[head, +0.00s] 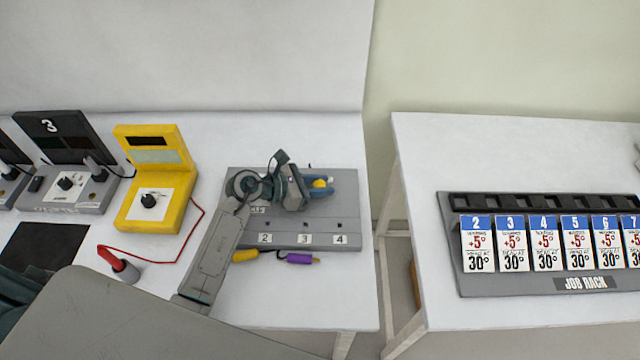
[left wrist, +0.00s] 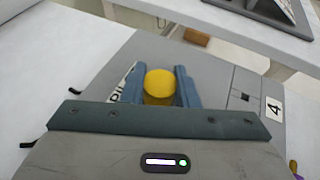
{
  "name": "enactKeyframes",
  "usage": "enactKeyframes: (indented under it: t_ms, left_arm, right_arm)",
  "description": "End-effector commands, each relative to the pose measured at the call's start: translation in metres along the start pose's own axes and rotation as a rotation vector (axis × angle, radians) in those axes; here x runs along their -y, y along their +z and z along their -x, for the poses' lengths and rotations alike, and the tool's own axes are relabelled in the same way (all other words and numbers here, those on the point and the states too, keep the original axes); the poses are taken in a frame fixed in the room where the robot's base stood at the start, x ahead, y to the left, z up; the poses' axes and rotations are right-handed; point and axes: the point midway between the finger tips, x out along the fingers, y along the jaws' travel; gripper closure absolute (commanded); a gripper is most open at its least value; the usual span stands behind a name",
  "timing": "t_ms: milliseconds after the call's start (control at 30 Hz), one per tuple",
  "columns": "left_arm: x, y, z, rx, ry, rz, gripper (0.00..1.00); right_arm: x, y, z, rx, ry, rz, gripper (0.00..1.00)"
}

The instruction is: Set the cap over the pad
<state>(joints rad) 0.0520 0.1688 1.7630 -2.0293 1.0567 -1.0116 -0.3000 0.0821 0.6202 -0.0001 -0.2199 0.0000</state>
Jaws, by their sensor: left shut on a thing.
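My left gripper (head: 321,183) reaches over the back right of the grey board (head: 345,228). Its two blue fingers are shut on a round-topped yellow piece, the cap (head: 319,183). The cap also shows in the left wrist view (left wrist: 159,84), between the fingers (left wrist: 164,90) and over the board (left wrist: 222,70). I cannot tell whether its underside touches the board. No pad can be made out; the gripper and arm cover part of the board. My right gripper is not in view.
A yellow-ended lead (head: 245,255) and a purple-ended one (head: 299,258) lie at the board's front edge. A yellow meter (head: 155,176) and a red-handled probe (head: 122,267) are to the left. A job rack (head: 545,283) stands on the right table, across a gap.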

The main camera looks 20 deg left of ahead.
Motion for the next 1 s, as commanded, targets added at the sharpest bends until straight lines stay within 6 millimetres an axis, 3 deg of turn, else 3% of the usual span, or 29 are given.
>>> enactKeyframes:
  t_ms: [33,67,100,200,567,1000]
  left_arm:
    - [0.0,-0.002,-0.001,0.0,0.0,0.0,0.94]
    - [0.0,-0.001,-0.001,0.0,0.0,0.0,0.69]
    - [0.0,-0.001,0.0,0.0,0.0,0.0,0.61]
    - [0.0,-0.001,0.0,0.0,0.0,0.0,0.48]
    - [-0.001,-0.002,0.005,-0.001,0.001,-0.001,0.48]
    - [-0.001,-0.005,0.074,-0.004,0.001,-0.005,0.48]
  right_arm:
    - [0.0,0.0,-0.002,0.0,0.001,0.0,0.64]
    - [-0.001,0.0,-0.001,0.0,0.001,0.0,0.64]
    - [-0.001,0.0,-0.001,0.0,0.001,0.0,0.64]
    - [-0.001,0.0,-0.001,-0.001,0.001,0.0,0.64]
    - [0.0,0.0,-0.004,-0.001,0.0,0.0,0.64]
    - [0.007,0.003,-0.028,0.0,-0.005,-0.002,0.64]
